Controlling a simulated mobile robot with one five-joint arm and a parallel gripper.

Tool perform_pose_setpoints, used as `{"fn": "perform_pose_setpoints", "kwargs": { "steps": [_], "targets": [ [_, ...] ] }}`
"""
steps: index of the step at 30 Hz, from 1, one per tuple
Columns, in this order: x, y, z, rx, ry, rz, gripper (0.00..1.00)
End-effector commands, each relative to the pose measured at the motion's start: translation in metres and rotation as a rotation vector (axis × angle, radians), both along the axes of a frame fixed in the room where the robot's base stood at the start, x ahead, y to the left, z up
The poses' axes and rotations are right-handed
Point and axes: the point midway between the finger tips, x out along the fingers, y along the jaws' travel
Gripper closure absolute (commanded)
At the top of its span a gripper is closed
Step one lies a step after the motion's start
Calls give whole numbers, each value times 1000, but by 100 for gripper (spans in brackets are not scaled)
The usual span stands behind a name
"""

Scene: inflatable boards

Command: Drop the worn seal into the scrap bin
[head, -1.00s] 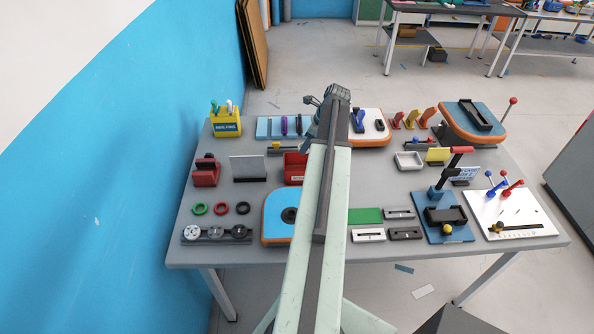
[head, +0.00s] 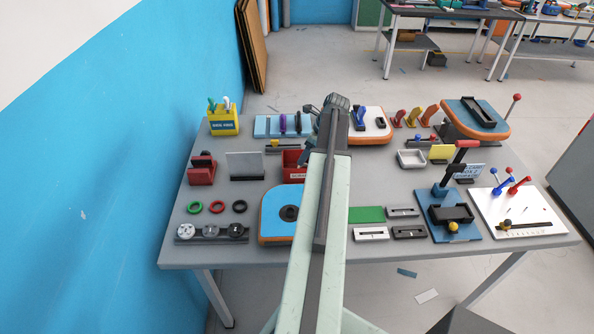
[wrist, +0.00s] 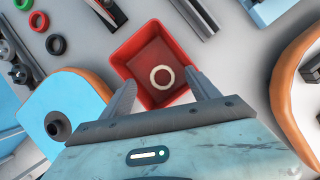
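The red scrap bin (wrist: 122,57) is below my gripper in the wrist view. A cream-coloured ring, which looks like the worn seal (wrist: 153,79), shows inside the bin's outline, apparently flat on its floor. My gripper (wrist: 161,76) is open, its two fingers apart over the bin with the ring showing between them and touching neither. In the head view the scrap bin (head: 291,168) is partly hidden by my arm, and the seal cannot be seen there.
A green ring (head: 217,206), a red ring (head: 194,207) and a black ring (head: 240,207) lie on the table left of the blue-and-orange board (head: 276,214). A grey upright plate (head: 245,166) stands left of the bin. Another rounded board (head: 372,124) lies behind my arm.

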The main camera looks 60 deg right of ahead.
Motion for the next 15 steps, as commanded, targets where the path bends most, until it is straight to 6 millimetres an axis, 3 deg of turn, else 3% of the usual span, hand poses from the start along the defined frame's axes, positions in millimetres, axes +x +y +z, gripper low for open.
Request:
{"fn": "perform_pose_setpoints", "kwargs": {
  "steps": [8, 15],
  "targets": [
    [-1, 0, 4, 0, 0, 0, 30],
    [-13, -2, 39, 1, 0, -2, 30]
  ]
}}
